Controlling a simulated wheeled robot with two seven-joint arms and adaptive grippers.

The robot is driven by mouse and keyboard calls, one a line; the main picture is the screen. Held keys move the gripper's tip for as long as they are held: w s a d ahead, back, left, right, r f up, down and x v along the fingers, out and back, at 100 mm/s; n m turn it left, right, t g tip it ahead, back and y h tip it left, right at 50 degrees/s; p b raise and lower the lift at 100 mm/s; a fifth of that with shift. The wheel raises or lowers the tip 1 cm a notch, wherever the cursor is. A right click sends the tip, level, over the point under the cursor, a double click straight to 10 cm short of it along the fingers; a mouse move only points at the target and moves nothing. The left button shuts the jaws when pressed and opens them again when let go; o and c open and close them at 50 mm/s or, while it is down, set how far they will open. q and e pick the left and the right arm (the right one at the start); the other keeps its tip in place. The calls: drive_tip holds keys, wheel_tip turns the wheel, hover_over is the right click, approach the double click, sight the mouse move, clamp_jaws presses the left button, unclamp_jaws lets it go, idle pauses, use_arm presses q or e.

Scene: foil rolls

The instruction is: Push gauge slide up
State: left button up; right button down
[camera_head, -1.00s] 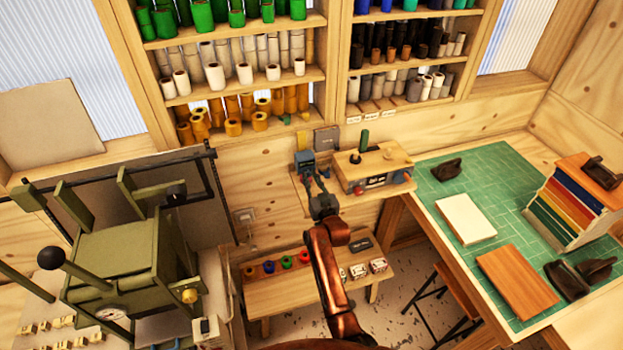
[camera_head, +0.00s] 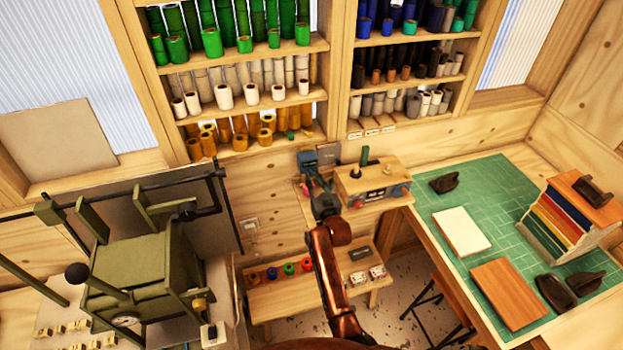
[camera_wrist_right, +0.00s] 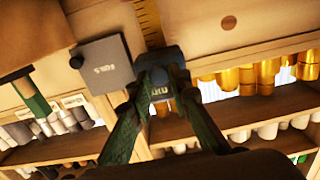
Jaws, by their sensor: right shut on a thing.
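The gauge slide (camera_head: 308,160) is a small dark blue block on the wall behind the work shelf. In the right wrist view the gauge slide (camera_wrist_right: 162,72) sits across a yellow ruler strip (camera_wrist_right: 148,22), with a small marked face between my fingers. My right gripper (camera_head: 318,186) reaches up to it from below; in the wrist view my right gripper (camera_wrist_right: 160,100) has its two green-dark fingers closed around the slide's lower part. The fingertips partly hide the slide. My left gripper is out of view.
A grey plate (camera_wrist_right: 103,65) hangs beside the slide. A wooden box (camera_head: 372,182) with a green-handled tool stands to the right. Shelves of foil rolls (camera_head: 235,95) rise above. A green press (camera_head: 145,265) stands left, a green-matted table (camera_head: 480,210) right.

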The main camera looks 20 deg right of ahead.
sight(313, 157)
drive_tip(key=shift+r, duration=0.2)
drive_tip(key=c, duration=2)
unclamp_jaws()
drive_tip(key=shift+r, duration=0.1)
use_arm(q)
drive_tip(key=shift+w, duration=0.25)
use_arm(e)
drive_tip(key=shift+o, duration=0.9)
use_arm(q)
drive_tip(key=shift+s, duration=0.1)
use_arm(e)
wheel_tip(313, 157, up, 10)
drive_tip(key=shift+f, duration=0.1)
